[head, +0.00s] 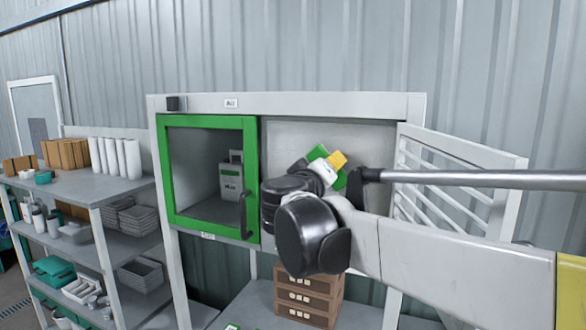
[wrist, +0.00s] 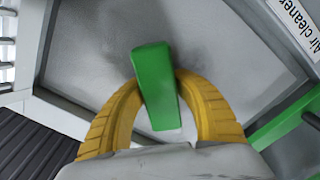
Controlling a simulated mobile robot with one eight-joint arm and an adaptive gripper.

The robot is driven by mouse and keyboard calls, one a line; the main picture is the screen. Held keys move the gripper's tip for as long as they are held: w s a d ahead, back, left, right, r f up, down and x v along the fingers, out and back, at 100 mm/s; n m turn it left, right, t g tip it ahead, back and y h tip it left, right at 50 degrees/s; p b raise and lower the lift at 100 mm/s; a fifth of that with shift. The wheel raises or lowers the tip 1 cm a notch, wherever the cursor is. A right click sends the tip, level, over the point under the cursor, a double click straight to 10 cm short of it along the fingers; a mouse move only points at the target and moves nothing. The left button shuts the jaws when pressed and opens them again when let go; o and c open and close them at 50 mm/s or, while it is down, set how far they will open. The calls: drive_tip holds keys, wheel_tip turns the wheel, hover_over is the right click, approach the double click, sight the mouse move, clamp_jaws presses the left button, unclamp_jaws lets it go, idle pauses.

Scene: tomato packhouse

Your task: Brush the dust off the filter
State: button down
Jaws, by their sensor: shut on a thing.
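My gripper (head: 334,163) is in front of the right-hand bay of the white cabinet. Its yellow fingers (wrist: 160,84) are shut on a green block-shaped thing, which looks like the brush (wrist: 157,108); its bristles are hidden. A flat, mottled grey panel, which looks like the dusty filter (head: 375,142), fills the back of this bay. It also shows behind the brush in the wrist view (wrist: 100,45), with lighter and darker patches. Whether the brush touches the panel cannot be told. My arm hides the panel's lower part in the head view.
A white slatted door (head: 465,160) stands open at the right of the bay. A green-framed door (head: 167,190) at left fronts a compartment with a grey canister (head: 231,180). A brown drawer box (head: 308,297) sits below. Loaded shelves (head: 75,187) stand at far left.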

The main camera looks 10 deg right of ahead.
drive_tip(key=w+a, duration=0.1)
drive_tip(key=a, duration=0.1)
drive_tip(key=w+a, duration=0.2)
drive_tip(key=shift+a, duration=0.1)
idle(0.4)
drive_tip(key=shift+v, duration=2.95)
drive_tip(key=v, duration=0.3)
